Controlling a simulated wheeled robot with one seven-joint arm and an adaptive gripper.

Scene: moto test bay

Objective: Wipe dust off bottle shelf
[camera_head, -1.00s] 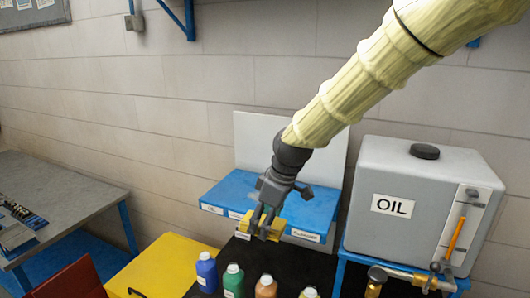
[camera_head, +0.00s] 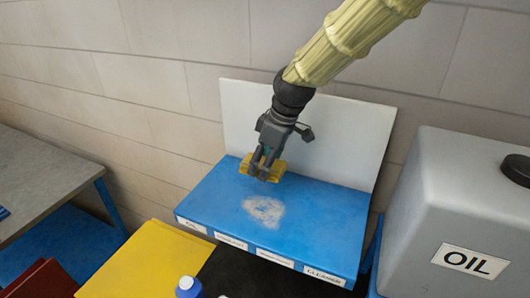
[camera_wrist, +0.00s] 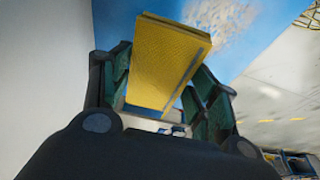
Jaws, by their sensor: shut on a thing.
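The bottle shelf (camera_head: 320,225) is blue with a white back panel (camera_head: 345,130) and labels along its front edge. A pale dust patch (camera_head: 263,210) lies on its top; it also shows in the wrist view (camera_wrist: 225,15). My gripper (camera_head: 266,165) is shut on a yellow sponge (camera_head: 274,173), which looks like a block between the fingers in the wrist view (camera_wrist: 160,65). The sponge is over the back part of the shelf, behind the dust patch. I cannot tell whether it touches the shelf.
A grey oil tank (camera_head: 450,205) stands right of the shelf. A yellow surface (camera_head: 150,262) and a grey workbench (camera_head: 45,185) are at left. No bottles stand on the shelf top.

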